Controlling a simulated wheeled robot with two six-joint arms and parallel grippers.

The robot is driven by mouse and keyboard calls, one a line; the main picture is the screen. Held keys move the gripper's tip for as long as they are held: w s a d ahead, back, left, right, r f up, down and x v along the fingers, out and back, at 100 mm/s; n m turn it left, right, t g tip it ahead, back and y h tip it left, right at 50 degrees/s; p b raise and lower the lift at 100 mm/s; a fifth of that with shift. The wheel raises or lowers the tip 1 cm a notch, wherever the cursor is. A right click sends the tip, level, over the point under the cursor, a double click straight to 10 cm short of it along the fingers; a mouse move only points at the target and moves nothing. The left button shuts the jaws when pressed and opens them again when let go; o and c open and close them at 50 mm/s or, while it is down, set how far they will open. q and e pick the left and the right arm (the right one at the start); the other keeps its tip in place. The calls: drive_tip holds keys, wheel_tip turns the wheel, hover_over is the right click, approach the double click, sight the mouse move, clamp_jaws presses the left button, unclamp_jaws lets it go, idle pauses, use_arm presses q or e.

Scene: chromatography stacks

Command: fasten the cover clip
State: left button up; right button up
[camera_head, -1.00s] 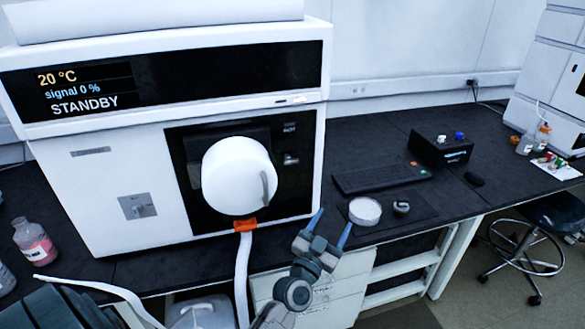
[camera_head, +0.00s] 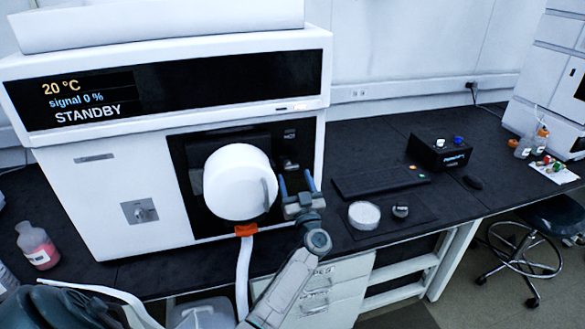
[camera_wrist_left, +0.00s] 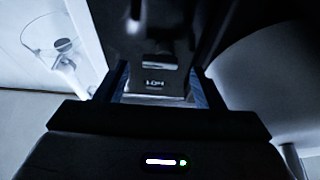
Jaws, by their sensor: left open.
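A white round cover (camera_head: 235,182) with a small grey tab sits on the black front panel of a white instrument. I cannot tell whether the fingers touch the clip. My right gripper is not in view.
An orange clamp (camera_head: 246,230) and white hose hang below the cover. A keyboard (camera_head: 380,181), a white round dish (camera_head: 364,214) and a black box (camera_head: 438,151) are to the right; a pink bottle (camera_head: 38,246) is left.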

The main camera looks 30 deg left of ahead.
sight(292, 169)
use_arm(q)
drive_tip(key=shift+p+x, duration=0.3)
drive_tip(key=shift+x, duration=1.5)
drive_tip(key=shift+d, duration=0.1)
drive_tip(key=c, duration=1)
